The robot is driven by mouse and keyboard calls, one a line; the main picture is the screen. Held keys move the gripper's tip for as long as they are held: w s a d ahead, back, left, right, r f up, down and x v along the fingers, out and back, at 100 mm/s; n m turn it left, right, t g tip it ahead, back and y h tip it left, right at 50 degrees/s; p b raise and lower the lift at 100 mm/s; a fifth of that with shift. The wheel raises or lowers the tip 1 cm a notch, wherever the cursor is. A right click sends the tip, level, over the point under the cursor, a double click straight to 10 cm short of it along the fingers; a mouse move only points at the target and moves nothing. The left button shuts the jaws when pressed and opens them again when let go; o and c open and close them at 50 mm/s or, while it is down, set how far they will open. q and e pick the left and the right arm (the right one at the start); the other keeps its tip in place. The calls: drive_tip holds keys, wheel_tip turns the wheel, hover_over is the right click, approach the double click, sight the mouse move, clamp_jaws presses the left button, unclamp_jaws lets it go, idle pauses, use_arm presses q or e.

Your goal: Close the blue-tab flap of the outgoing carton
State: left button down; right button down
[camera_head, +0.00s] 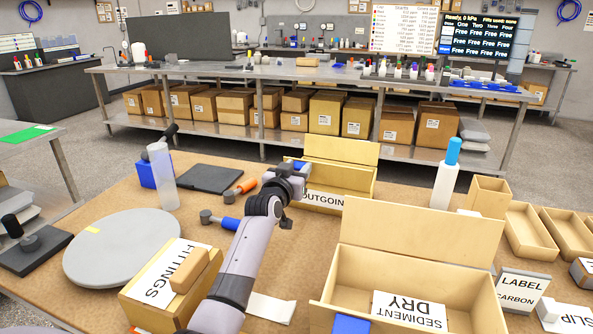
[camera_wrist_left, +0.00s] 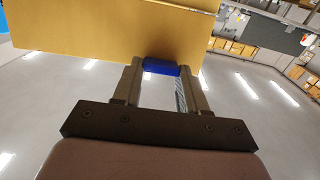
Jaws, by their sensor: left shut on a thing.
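The outgoing carton (camera_head: 358,181), a light tan box with an "OUTGOING" label, stands in the middle of the table in the head view. A long panel (camera_head: 341,149) stands up at its back. My left gripper (camera_head: 299,170) is at the carton's left front, and my arm partly hides the label. In the left wrist view my left gripper (camera_wrist_left: 161,78) is shut on the blue tab (camera_wrist_left: 161,66) at the edge of the tan flap (camera_wrist_left: 105,27). The flap's exact angle is hard to tell. My right gripper does not show.
An open "SEDIMENT DRY" carton (camera_head: 345,281) stands in front to the right. A white bottle with a blue cap (camera_head: 445,183) stands right of the outgoing carton. A "FITTINGS" box (camera_head: 150,300) and grey round plate (camera_head: 122,250) lie left of my arm.

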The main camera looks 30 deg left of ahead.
sight(302, 160)
use_arm(q)
drive_tip(key=shift+w+a+r+g+h, duration=0.15)
drive_tip(key=shift+w+r+g, duration=0.3)
drive_tip(key=shift+g, duration=0.25)
drive_tip(key=shift+w+a+r+g+h, duration=0.15)
drive_tip(key=shift+w+r+g, duration=0.2)
drive_tip(key=shift+g, duration=0.35)
drive_tip(key=shift+w+r+g, duration=0.2)
drive_tip(key=shift+w+g, duration=0.5)
drive_tip(key=shift+g, duration=0.2)
drive_tip(key=shift+w+a+r+g+h, duration=0.15)
drive_tip(key=shift+w+g+h, duration=0.45)
drive_tip(key=shift+g, duration=0.4)
drive_tip(key=shift+w, duration=0.1)
drive_tip(key=c, duration=0.6)
unclamp_jaws()
drive_tip(key=b+v, duration=0.1)
drive_tip(key=v, duration=0.6)
